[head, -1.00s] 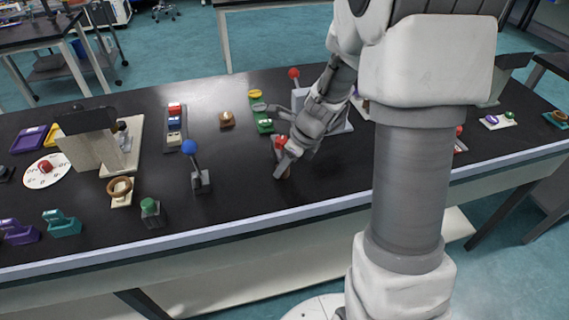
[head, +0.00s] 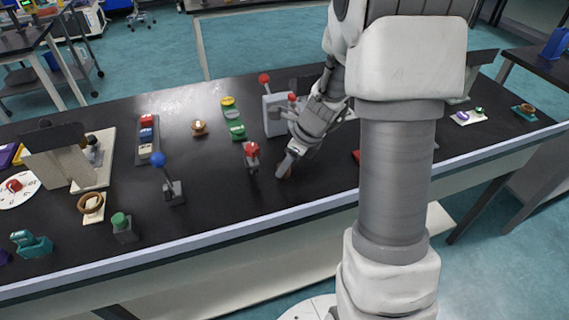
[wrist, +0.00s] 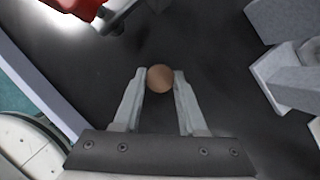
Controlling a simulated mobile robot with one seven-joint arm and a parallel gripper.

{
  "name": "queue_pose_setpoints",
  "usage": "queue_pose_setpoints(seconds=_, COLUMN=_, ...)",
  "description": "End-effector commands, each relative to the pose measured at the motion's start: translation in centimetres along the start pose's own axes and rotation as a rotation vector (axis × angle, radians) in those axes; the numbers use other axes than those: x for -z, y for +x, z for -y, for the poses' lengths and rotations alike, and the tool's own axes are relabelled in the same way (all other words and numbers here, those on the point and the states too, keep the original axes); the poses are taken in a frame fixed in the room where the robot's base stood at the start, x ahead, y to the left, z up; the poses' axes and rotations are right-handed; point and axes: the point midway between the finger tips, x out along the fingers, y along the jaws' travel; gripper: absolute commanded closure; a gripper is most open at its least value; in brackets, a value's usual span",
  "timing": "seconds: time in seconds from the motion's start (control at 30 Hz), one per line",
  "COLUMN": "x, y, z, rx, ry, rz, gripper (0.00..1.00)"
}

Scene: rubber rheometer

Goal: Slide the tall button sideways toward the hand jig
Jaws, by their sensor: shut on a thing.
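The tall button shows in the wrist view as a round brown top (wrist: 161,78) between my fingertips. My gripper (wrist: 160,88) is shut on it, one finger on each side. In the head view my gripper (head: 287,168) is low at the black tabletop, right of a red-topped device (head: 252,156). The button's brown side (head: 286,171) is mostly hidden by the fingers there. I cannot tell for certain which thing is the hand jig.
Grey blocks (wrist: 285,80) stand right of my gripper in the wrist view. A grey box (head: 273,115) with a red-ball lever stands behind it in the head view. A blue-ball lever (head: 172,190) is farther left. The table's front edge (head: 250,221) is near; the tabletop between is clear.

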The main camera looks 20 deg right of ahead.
Motion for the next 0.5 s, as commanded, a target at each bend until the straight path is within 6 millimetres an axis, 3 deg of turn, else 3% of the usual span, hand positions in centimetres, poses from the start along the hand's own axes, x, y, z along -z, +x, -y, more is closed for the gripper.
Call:
queue_pose_setpoints(seconds=0.17, x=-0.01, y=0.0, z=-0.01, rx=0.0, ry=0.0, rz=0.0, gripper=1.0)
queue_pose_setpoints(seconds=0.2, x=-0.01, y=0.0, z=-0.01, rx=0.0, ry=0.0, rz=0.0, gripper=0.54)
queue_pose_setpoints(seconds=0.37, x=-0.02, y=0.0, z=-0.02, rx=0.0, ry=0.0, rz=0.0, gripper=0.25)
queue_pose_setpoints(seconds=0.5, x=-0.02, y=0.0, z=-0.02, rx=0.0, ry=0.0, rz=0.0, gripper=0.24)
